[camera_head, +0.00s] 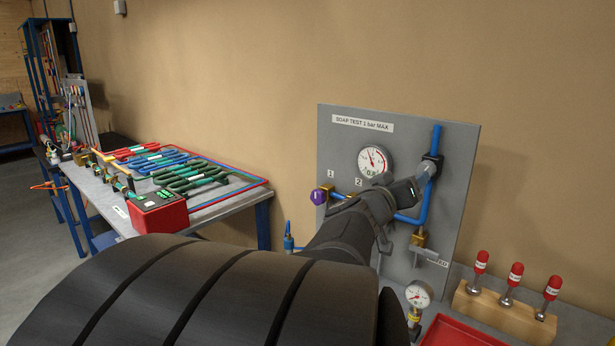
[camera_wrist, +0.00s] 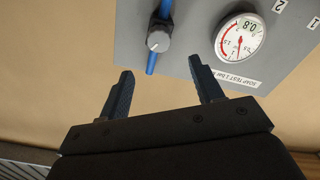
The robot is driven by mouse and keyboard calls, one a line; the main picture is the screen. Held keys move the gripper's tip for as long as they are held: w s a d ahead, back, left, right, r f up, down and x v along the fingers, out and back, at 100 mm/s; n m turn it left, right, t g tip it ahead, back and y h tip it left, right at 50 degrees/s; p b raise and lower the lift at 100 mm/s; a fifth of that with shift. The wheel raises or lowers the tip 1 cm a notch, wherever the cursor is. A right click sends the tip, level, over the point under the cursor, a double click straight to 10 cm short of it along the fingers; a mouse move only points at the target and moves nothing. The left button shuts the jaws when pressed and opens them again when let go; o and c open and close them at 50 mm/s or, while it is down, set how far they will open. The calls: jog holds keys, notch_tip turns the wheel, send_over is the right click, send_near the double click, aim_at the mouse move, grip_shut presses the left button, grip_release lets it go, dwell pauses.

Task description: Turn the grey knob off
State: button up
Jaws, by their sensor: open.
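The grey knob (camera_wrist: 158,40) is round with a pale pointer mark, on the blue pipe (camera_wrist: 151,63) of the grey panel. My gripper (camera_wrist: 161,66) is open and empty. In the wrist view the knob is beyond the fingertips, roughly in line with the gap between them, and the fingers do not enclose it. In the head view the knob (camera_head: 425,175) shows at the upper right of the panel, partly covered by my dark gripper (camera_head: 401,193). The exact distance between them is hard to tell there.
The grey panel (camera_head: 465,145) carries a round gauge (camera_head: 374,161) and a purple knob (camera_head: 320,196). A lower gauge (camera_head: 418,294), a red tray (camera_head: 462,334) and a wooden block (camera_head: 500,311) with red-capped tools stand below. A bench with coloured coils (camera_head: 190,178) is left.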

aim_at(425, 170)
jog(key=w+d+m, duration=0.3)
jog(key=w+d, duration=0.1)
jog(key=w+d+m, duration=0.3)
jog(key=d, duration=0.1)
jog(key=shift+w+f, duration=0.1)
jog(key=shift+w, duration=0.25)
